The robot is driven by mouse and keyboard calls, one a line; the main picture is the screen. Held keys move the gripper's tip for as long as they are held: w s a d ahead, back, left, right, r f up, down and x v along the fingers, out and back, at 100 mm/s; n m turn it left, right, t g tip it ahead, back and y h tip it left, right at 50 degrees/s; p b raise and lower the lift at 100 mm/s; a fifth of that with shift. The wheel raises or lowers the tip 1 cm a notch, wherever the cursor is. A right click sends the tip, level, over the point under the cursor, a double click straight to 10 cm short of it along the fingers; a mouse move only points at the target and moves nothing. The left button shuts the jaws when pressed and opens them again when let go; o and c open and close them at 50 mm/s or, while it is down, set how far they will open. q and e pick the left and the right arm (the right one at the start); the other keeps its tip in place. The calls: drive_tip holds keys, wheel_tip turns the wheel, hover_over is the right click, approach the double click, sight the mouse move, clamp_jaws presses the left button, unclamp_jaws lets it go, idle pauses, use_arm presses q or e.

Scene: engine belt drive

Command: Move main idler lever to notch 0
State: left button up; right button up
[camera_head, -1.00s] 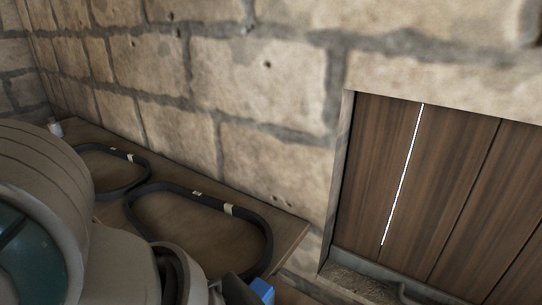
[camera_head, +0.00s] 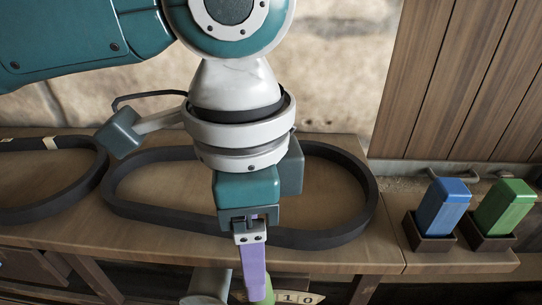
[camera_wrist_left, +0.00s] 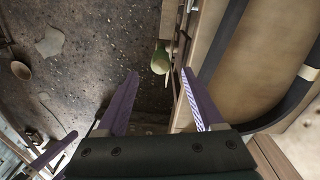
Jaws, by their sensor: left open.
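My left gripper (camera_head: 255,283) reaches down in front of the bench edge in the head view, with purple fingers seen nearly edge-on. In the left wrist view my left gripper (camera_wrist_left: 160,82) is open, with nothing between its fingers. A rounded green knob (camera_head: 265,292) shows behind the fingertips at the bottom of the head view, partly hidden by them. It also shows in the left wrist view as a green knob (camera_wrist_left: 161,60), beyond and between the fingertips. A pale scale plate (camera_head: 300,298) marked 1 and 0 sits right of the knob. Which notch the lever occupies is not visible.
A large black belt (camera_head: 370,205) lies on the wooden bench (camera_head: 385,250) behind my gripper, and another belt (camera_head: 50,210) lies left. Blue (camera_head: 442,206) and green (camera_head: 503,206) blocks stand in holders at right. The dark floor (camera_wrist_left: 95,50) fills the wrist view's left.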

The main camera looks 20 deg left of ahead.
use_arm(q)
drive_tip(key=shift+a+f, duration=0.15)
drive_tip(key=shift+f, duration=0.1)
drive_tip(key=f, duration=0.9)
drive_tip(key=shift+d+f, duration=0.25)
clamp_jaws()
drive_tip(key=shift+r, duration=0.1)
idle(0.8)
